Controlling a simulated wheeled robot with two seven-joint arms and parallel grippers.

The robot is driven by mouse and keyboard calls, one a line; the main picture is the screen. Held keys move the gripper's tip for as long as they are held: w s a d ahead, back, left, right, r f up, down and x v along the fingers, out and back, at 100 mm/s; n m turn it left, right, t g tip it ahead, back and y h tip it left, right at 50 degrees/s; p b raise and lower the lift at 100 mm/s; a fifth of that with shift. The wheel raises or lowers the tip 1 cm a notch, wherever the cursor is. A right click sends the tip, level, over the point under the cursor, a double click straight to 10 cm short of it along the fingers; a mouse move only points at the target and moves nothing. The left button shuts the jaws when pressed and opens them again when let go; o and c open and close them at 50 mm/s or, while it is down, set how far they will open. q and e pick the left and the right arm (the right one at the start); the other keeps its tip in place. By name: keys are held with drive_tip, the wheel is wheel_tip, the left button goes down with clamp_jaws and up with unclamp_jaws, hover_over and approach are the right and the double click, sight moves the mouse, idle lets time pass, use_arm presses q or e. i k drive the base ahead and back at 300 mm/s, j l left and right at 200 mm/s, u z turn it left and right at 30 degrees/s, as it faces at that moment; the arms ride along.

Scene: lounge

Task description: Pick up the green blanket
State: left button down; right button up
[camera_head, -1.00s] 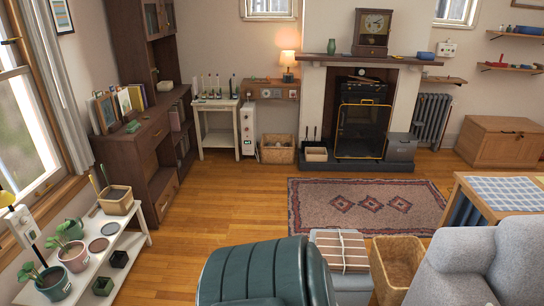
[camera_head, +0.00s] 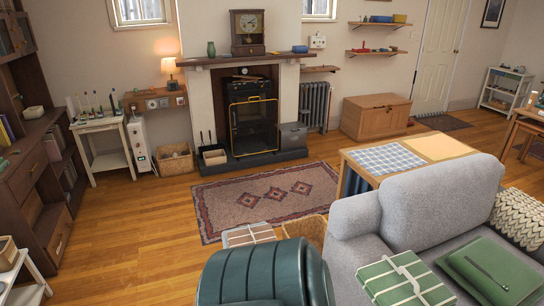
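I cannot tell for sure which of the two green things is the blanket meant. Neither of my grippers is in view.
A wooden table with a blue checked cloth (camera_head: 385,158) stands behind the sofa. A cream knitted throw (camera_head: 520,218) lies on the sofa at right. A striped folded cloth (camera_head: 248,235) and a wicker basket (camera_head: 308,229) are left of the sofa. Floor is clear at left.

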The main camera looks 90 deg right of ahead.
sight(402, 279)
drive_tip(key=i+l+z, duration=0.1)
drive_tip(key=z, duration=3.9)
